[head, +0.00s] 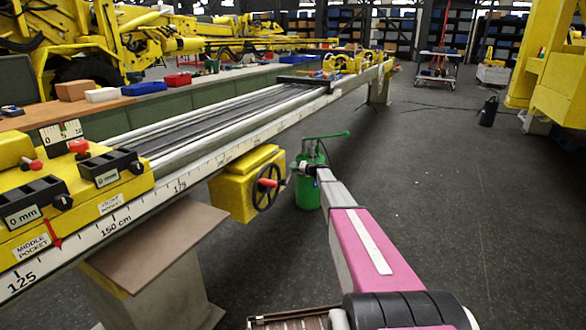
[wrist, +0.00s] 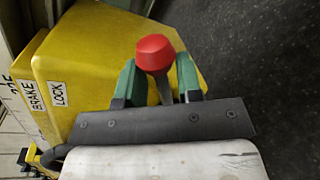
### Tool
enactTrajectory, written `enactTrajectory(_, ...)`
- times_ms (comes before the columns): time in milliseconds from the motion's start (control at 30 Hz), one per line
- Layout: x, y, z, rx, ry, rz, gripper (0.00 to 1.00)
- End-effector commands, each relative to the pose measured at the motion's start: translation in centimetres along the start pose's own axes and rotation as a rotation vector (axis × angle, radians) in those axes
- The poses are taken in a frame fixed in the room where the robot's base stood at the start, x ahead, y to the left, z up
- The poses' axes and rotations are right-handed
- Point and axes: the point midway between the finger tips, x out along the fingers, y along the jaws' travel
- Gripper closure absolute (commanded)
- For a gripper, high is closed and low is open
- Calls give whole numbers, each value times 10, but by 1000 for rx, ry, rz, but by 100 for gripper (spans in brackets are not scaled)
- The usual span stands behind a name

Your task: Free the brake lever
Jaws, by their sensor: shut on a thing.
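The brake lever (wrist: 154,53) shows in the wrist view as a red knob on a grey shaft. My gripper (wrist: 157,78) has its green jaws on both sides of the shaft, just below the knob, and is shut on it. The yellow housing (wrist: 95,55) beside it carries the labels BRAKE (wrist: 32,95) and LOCK (wrist: 59,94). In the head view the yellow housing (head: 236,192) hangs under the long beam and has a black handwheel (head: 265,190) with a red part. My gripper is at its right side there, small and hard to make out. The shaft's base is hidden.
The scaled beam (head: 165,187) runs from front left to the far middle, on a pedestal (head: 155,285). A green canister (head: 309,193) stands on the floor just behind my arm's end. Open dark floor (head: 470,200) lies to the right. A yellow frame (head: 555,75) stands far right.

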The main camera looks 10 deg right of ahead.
Motion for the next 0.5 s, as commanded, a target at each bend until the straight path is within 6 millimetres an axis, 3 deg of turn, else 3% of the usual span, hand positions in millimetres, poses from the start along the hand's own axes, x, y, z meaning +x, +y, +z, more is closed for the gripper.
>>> enactTrajectory(500, 3, -20, 2, 189, 31, 0, 100)
